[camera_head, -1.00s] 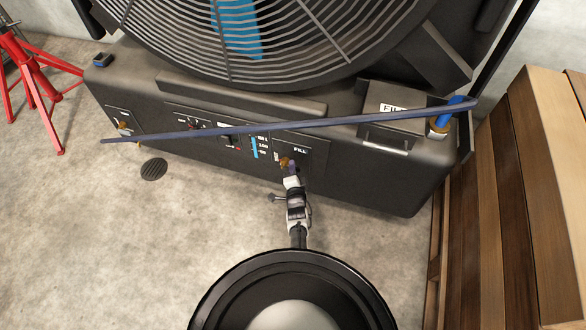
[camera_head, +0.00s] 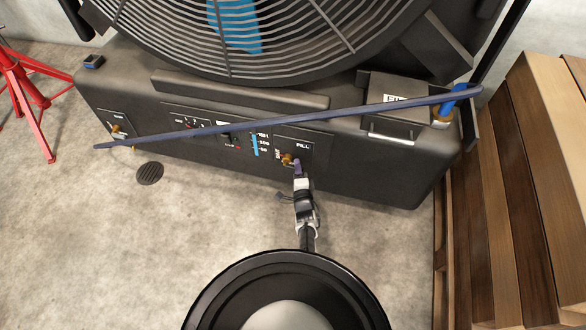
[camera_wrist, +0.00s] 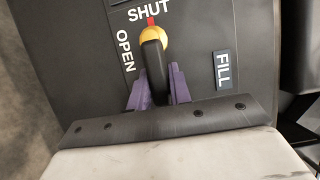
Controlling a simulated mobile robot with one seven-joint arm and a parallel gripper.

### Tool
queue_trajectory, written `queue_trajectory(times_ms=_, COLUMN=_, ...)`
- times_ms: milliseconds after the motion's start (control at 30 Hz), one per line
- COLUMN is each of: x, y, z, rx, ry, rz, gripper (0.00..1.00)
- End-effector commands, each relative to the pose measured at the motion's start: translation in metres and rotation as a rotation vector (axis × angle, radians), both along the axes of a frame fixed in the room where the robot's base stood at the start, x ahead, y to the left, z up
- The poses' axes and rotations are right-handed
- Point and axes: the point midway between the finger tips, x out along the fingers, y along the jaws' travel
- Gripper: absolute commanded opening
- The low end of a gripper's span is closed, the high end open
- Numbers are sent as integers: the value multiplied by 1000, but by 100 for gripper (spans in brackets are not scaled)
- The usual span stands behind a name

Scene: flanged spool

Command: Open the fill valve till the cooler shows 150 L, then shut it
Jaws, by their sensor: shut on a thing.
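The cooler (camera_head: 360,165) is a large dark unit with a round fan grille. Its fill valve (camera_head: 287,159) has a brass hub on the panel marked FILL. In the wrist view the brass hub (camera_wrist: 152,36) sits under SHUT and a red mark, with OPEN to the left. Its dark lever (camera_wrist: 156,70) extends down between my gripper's purple fingers. My gripper (camera_head: 298,170) is shut on this lever. The level gauge (camera_head: 255,145) shows a blue column reaching about the top label, apparently 150; the exact reading is too small to tell.
A long dark-blue bar (camera_head: 350,114) crosses diagonally in front of the cooler. A wooden stack (camera_head: 500,180) stands close at right. A red stand (camera_head: 25,90) is at left, and a round drain (camera_head: 150,173) lies in the open concrete floor.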

Motion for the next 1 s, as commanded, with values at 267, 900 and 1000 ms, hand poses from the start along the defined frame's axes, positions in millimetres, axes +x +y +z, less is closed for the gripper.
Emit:
queue_trajectory(times_ms=267, x=0, y=-3, z=-1, rx=12, ry=-2, rz=1, gripper=0)
queue_trajectory(times_ms=900, x=0, y=-3, z=-1, rx=10, ry=-2, rz=1, gripper=42)
queue_trajectory(times_ms=1000, x=-2, y=-3, z=0, rx=10, ry=-2, rz=0, gripper=42)
